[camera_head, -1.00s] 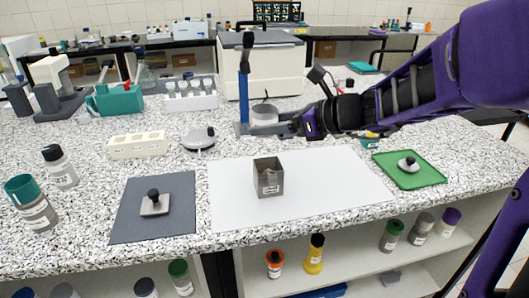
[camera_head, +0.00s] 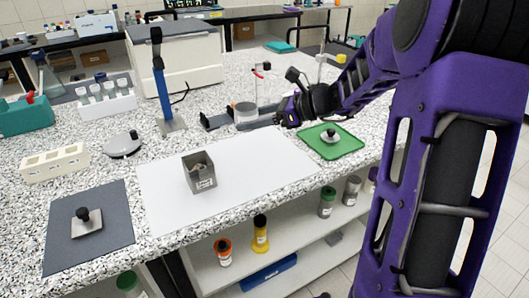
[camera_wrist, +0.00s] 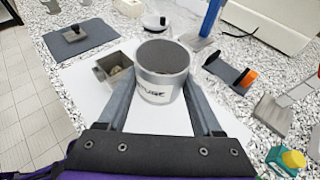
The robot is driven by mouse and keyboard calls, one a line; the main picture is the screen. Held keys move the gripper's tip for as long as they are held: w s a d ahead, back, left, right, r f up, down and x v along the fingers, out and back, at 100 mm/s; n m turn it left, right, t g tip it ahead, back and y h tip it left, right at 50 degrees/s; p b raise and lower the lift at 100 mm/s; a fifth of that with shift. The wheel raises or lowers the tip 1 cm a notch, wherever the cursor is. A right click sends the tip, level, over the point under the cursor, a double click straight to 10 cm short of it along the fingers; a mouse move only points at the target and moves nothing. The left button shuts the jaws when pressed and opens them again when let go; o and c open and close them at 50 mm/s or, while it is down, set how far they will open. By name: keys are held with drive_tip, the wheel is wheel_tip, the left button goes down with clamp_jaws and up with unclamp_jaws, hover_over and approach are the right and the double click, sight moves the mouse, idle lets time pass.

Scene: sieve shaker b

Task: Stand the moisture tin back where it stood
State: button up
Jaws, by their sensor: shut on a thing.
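A silver cylindrical tin (camera_head: 246,112), which looks like the moisture tin, is held in my gripper (camera_head: 248,121) in the head view. In the wrist view the tin (camera_wrist: 163,88) is upright between the two fingers of my gripper (camera_wrist: 161,92), with grey showing inside its top rim. Its front label is only partly legible. My gripper is shut on its sides. The tin appears above the counter near the back edge of a white sheet (camera_head: 250,165); its exact height is unclear.
A grey open box (camera_head: 203,183) stands on the sheet. A blue post (camera_head: 160,85) rises left of the tin. A green tray (camera_head: 347,148) with a knobbed piece lies to the right, and a dark mat (camera_head: 110,250) to the left. A small orange-ended grey device (camera_wrist: 222,75) stands close by.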

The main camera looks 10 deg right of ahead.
drive_tip(key=d+f, duration=0.3)
drive_tip(key=d, duration=0.3)
hover_over(276, 164)
wheel_tip(276, 164, down, 5)
drive_tip(key=shift+f, duration=0.2)
drive_tip(key=shift+f+b, duration=0.6)
drive_tip(key=shift+f, duration=1.75)
drive_tip(key=shift+f, duration=0.1)
drive_tip(key=shift+f, duration=0.1)
drive_tip(key=o, duration=1.3)
drive_tip(key=shift+o, duration=0.2)
